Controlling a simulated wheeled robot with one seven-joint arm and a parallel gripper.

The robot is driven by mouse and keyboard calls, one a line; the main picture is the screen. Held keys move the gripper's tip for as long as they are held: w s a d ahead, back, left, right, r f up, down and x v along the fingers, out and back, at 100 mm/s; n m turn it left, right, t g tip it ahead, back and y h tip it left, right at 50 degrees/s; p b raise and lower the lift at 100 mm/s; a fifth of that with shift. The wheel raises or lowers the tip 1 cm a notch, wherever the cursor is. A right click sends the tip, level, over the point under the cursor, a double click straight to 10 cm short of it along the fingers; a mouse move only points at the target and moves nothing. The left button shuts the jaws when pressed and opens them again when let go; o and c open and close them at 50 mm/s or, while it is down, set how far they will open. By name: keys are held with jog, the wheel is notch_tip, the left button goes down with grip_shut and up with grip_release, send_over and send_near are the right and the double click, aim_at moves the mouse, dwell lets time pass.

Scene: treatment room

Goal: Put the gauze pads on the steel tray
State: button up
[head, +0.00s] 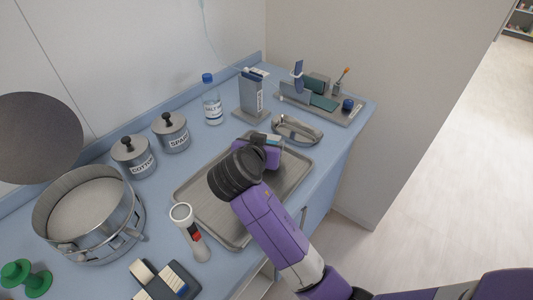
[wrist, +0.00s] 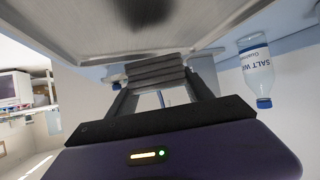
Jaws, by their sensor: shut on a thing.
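The steel tray (head: 203,205) lies flat on the blue counter. Its bare metal also fills the top of the wrist view (wrist: 70,25), which is upside down. My gripper (wrist: 158,85) is shut on the gauze pads (wrist: 155,70), a small grey layered stack between the two fingers. In the head view my gripper (head: 264,146) is over the far part of the tray, and my arm hides the tray's middle. The pads cannot be made out there. I cannot tell whether they touch the tray.
A kidney dish (head: 297,129) stands just beyond the tray. A round steel drum (head: 90,215) is at left.

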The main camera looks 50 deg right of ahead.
jog(key=shift+f, duration=2.1)
jog(key=shift+f, duration=0.15)
jog(key=o, duration=1.3)
jog(key=shift+a+r, duration=0.2)
jog(key=shift+r, duration=0.05)
jog(key=v, duration=1.1)
jog(key=shift+s+a+r+b, duration=0.15)
jog(key=shift+s+a+b, duration=0.05)
jog(key=shift+b, duration=0.1)
jog(key=shift+s, duration=0.15)
